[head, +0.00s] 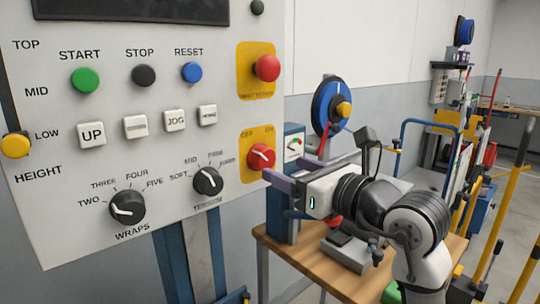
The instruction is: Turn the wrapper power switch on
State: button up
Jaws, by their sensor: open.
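The wrapper power switch is a red rotary knob (262,157) on a yellow plate (258,176), at the lower right of the control panel (170,165). OFF is printed at its upper left and ON at its upper right. A pale mark on the knob seems to point up and left, toward OFF. My gripper (277,171) is open, with its fingers reaching left toward the knob from the right. The fingertips are close beside the knob's lower right. Whether they touch it or sit around it I cannot tell.
A red mushroom button (267,68) sits above the switch. The tension dial (208,181) and wraps dial (127,208) are to its left. A wooden bench (275,240) with a blue gauge stand (289,200) stands below and behind my gripper. Yellow posts are at right.

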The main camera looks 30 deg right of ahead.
aim_at(268, 160)
jog(key=w, duration=0.4)
jog(key=w+p, duration=0.1)
jog(key=w, duration=0.1)
jog(key=shift+a, duration=0.4)
jog(key=shift+c, duration=0.5)
jog(key=c, duration=0.9)
